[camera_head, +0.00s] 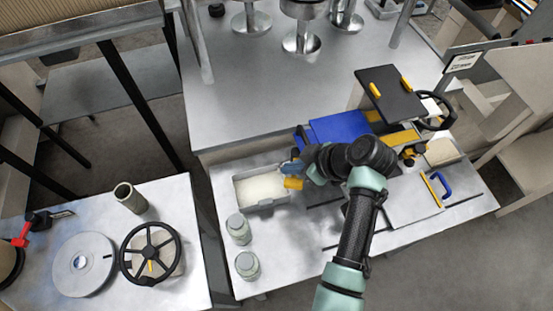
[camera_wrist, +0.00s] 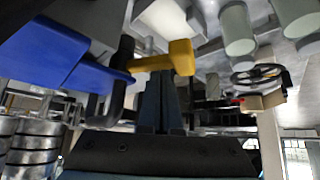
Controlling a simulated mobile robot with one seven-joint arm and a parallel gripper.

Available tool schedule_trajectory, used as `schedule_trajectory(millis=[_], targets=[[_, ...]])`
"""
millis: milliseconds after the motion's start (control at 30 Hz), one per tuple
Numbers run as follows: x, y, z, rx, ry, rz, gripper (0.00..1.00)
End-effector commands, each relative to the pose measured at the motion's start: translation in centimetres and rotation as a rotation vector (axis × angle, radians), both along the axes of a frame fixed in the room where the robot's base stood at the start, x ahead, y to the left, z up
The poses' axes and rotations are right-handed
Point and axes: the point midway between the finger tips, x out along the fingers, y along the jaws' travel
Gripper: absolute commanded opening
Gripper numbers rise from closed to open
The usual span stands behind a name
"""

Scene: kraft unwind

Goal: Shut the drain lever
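A lever with a yellow grip (camera_wrist: 165,58) on a dark bent bar (camera_wrist: 120,80) crosses just beyond my fingertips in the wrist view. I take it to be the drain lever. The yellow grip also shows in the head view (camera_head: 293,184), beside the right end of a grey tray. My gripper (camera_wrist: 160,76) has its two fingers close together, with no object visible between them. Its tips are at the lower edge of the yellow grip; I cannot tell whether they touch. In the head view my gripper (camera_head: 290,168) is by the grip, and my arm hides much of the lever's mount.
The grey tray (camera_head: 287,203) with pale contents is left of my gripper. Two lidded jars (camera_head: 247,265) stand at the bench's front left. A blue box (camera_head: 343,128) and a black panel (camera_head: 390,93) rise behind my arm. A handwheel (camera_head: 150,254) is on the left table.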

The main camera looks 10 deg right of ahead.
Motion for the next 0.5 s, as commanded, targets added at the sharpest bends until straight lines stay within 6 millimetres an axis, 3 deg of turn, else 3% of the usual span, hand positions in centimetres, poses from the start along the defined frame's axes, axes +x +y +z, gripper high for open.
schedule_trajectory(millis=[500], targets=[[-0.40,-1.14,-0.05,0.000,0.001,0.001,0.00]])
